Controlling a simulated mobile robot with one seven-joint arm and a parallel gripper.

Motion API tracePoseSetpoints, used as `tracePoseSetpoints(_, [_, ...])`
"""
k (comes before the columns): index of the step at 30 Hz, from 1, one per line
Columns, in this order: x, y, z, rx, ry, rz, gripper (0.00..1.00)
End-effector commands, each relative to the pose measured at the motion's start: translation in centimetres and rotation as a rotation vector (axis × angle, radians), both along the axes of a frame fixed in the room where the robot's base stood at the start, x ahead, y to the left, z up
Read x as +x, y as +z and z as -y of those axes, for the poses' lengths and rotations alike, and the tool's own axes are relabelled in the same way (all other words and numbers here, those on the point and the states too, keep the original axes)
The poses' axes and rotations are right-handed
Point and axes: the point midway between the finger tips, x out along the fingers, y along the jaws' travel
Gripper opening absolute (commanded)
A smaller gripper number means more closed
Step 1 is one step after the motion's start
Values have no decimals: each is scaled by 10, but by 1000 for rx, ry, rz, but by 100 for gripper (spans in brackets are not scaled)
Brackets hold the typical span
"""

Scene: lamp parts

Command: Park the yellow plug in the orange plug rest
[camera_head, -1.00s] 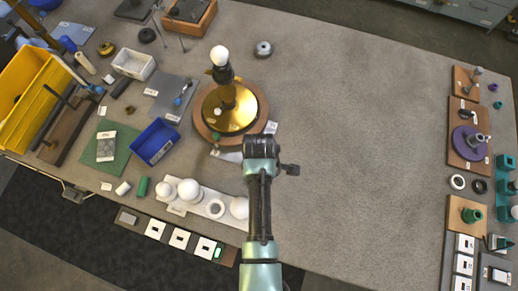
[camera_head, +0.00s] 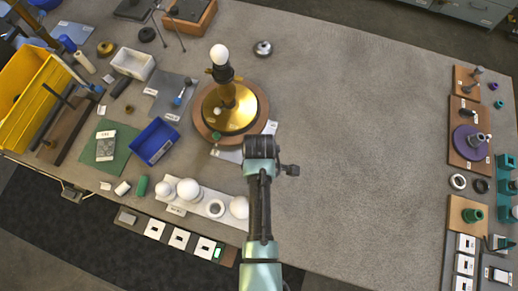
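I cannot make out a yellow plug or an orange plug rest for certain in this view. My gripper (camera_head: 261,148) is at the end of my arm, just below and right of the brass lamp base (camera_head: 232,112). I see it from above, and its fingers are hidden beneath the dark wrist, so I cannot tell whether it is open or holds anything. The lamp base stands on a round wooden board (camera_head: 262,99), with a white bulb (camera_head: 219,54) upright on top.
White globes (camera_head: 189,189) stand on a tray below the lamp. A blue bin (camera_head: 154,142), white bin (camera_head: 134,64) and yellow bin (camera_head: 28,80) are at left. Wooden boards with a purple disc (camera_head: 463,141) line the right edge. The table between is clear.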

Motion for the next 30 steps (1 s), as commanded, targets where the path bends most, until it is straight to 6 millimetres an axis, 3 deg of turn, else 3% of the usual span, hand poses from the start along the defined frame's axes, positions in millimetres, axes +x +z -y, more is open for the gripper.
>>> tracePoseSetpoints(30, [0,-7,0,0,0,0,0])
